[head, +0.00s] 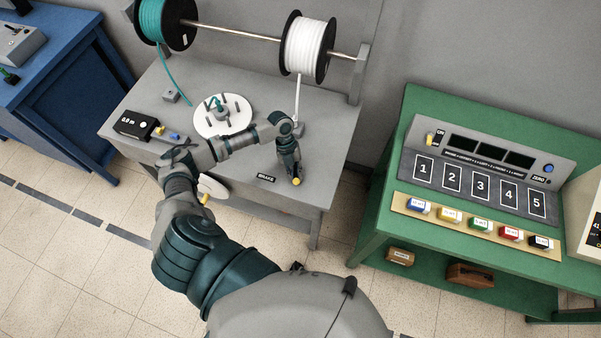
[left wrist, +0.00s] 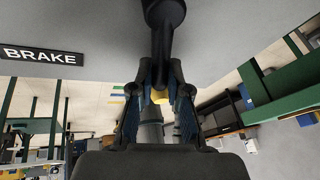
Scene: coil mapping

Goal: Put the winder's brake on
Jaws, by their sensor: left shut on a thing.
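The winder stands on a grey bench (head: 150,88), with a white winding disc (head: 205,128) on its top. A black BRAKE label (head: 266,179) lies near the bench's front edge, and it also shows in the left wrist view (left wrist: 42,56). My left gripper (head: 291,168) points down just right of this label and is shut on the brake lever (left wrist: 162,35). The lever is dark with a yellow end (head: 296,181); the yellow also shows between my fingers (left wrist: 158,97) in the left wrist view. My fingers hide much of the lever. My right gripper is out of view.
A teal spool (head: 150,20) and a white spool (head: 305,47) hang on a rod above the bench. A black length counter (head: 133,124) sits at the bench's left. A green table (head: 385,215) with a numbered panel stands right, across a gap.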

